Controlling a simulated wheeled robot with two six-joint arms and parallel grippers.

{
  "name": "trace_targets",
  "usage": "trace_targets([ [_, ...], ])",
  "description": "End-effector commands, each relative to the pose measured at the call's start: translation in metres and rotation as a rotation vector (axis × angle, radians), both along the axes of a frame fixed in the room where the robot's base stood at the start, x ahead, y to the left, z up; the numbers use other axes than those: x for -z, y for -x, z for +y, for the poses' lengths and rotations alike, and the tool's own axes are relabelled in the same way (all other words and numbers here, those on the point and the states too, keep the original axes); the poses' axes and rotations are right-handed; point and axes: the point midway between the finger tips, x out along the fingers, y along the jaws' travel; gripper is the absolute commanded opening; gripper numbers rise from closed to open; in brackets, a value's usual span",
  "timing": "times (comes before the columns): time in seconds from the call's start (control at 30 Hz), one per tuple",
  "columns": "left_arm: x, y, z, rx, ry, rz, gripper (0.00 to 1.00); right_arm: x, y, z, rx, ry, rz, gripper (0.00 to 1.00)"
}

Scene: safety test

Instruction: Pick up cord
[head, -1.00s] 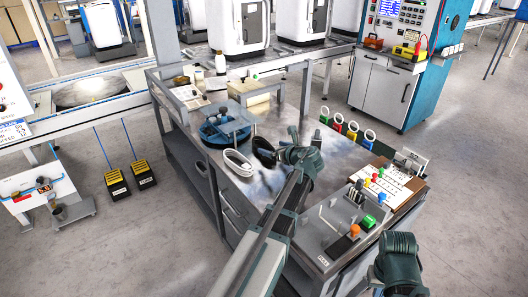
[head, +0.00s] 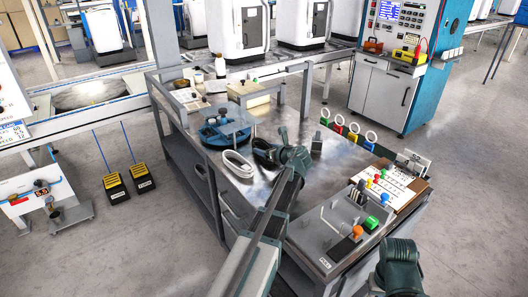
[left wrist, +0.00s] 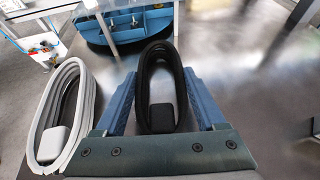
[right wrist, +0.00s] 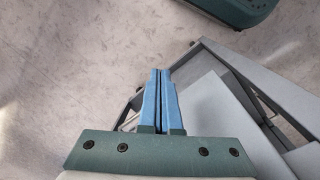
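A black coiled cord (head: 264,152) lies on the grey workbench (head: 240,192) in the head view, beside a white coiled cord (head: 237,164). My left gripper (head: 278,158) reaches low over the bench at the black cord. In the left wrist view the black cord (left wrist: 158,90) stands between the spread blue fingers of the left gripper (left wrist: 160,82), one finger on each side. I cannot tell if they touch it. The white cord (left wrist: 60,115) is just left of the fingers. My right gripper (right wrist: 160,72) is shut and empty, away from the cords.
A round blue tray (head: 222,132) sits behind the cords. A panel with colored knobs (head: 345,225) is at the front right. The bench between cord and rings is mostly clear.

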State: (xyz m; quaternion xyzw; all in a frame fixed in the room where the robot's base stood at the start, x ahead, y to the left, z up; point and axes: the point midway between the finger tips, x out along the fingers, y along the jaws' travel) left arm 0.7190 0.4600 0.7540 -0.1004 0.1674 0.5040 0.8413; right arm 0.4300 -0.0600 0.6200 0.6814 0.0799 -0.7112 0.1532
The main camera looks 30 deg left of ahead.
Motion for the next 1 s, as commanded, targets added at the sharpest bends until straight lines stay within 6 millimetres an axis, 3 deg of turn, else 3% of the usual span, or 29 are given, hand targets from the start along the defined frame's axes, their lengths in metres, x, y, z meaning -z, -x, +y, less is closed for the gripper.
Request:
trace_targets([
  [0.03, 0.0, 0.0, 0.0, 0.0, 0.0, 0.0, 0.5, 0.0, 0.0, 0.0, 0.0, 0.0, 0.0, 0.0],
  [0.27, 0.0, 0.0, 0.0, 0.0, 0.0, 0.0, 0.08, 0.0, 0.0, 0.0, 0.0, 0.0, 0.0, 0.0],
  [0.67, -0.006, 0.0, 0.0, 0.0, -0.001, 0.0, 0.07, -0.006, 0.0, 0.0, 0.0, 0.0, 0.0, 0.0],
  [1.0, -0.046, 0.0, 0.0, 0.0, -0.001, 0.0, 0.07, -0.046, 0.0, 0.0, 0.0, 0.0, 0.0, 0.0],
])
